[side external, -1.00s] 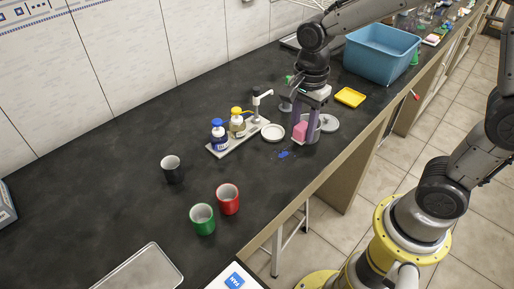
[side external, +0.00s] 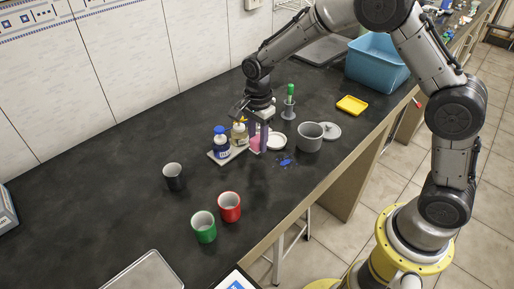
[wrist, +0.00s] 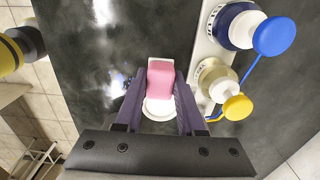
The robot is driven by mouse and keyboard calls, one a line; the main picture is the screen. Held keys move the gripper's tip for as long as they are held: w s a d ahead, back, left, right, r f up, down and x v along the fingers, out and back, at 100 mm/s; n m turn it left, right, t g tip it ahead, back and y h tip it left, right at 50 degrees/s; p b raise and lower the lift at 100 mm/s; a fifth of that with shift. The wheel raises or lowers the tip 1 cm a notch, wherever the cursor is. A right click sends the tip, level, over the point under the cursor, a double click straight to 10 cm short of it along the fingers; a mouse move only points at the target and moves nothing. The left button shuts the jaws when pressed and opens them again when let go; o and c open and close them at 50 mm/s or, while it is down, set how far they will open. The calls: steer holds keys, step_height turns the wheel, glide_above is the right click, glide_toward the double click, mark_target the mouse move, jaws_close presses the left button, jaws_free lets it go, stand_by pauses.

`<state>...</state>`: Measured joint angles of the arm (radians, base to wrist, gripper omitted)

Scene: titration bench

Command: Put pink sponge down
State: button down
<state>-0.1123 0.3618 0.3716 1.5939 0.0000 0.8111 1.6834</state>
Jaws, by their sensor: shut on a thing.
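The pink sponge (wrist: 160,80) is between the two purple fingers of my gripper (wrist: 160,95) in the wrist view. My gripper is shut on it. In the side view the sponge (side external: 255,142) is partly hidden by a finger of my gripper (side external: 259,148). It is close beside the white tray with bottles, in front of the white dish (side external: 277,142). In the wrist view the dish (wrist: 158,110) lies partly hidden behind the sponge. I cannot tell whether the sponge touches the dish or the bench.
A blue-capped bottle (side external: 221,144) and a yellow-capped bottle (side external: 239,132) stand on the white tray, very near my gripper. Black (side external: 173,177), red (side external: 230,207) and green (side external: 204,227) cups stand left-front.

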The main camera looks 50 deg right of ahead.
mark_target(257, 148)
steer(key=shift+w+f, duration=0.15)
steer(key=shift+f, duration=1.55)
steer(key=shift+f, duration=0.15)
steer(key=c, duration=0.5)
jaws_free()
step_height(257, 148, up, 12)
steer(key=shift+r, duration=0.25)
steer(key=s+d+r+n+t, duration=0.2)
steer(key=s+r+n, duration=0.3)
steer(key=s+r, duration=0.3)
steer(key=s+d+n+t, duration=0.1)
steer(key=s+n, duration=0.3)
steer(key=s, duration=0.2)
steer(key=s+d+n+t, duration=0.1)
steer(key=s+n, duration=0.3)
steer(key=s, duration=0.3)
steer(key=s+d+r+n+t, duration=0.1)
steer(key=s+n, duration=0.4)
steer(key=s, duration=0.1)
steer(key=shift+s+r+t, duration=0.1)
steer(key=shift+s+t, duration=0.2)
steer(key=shift+s, duration=0.1)
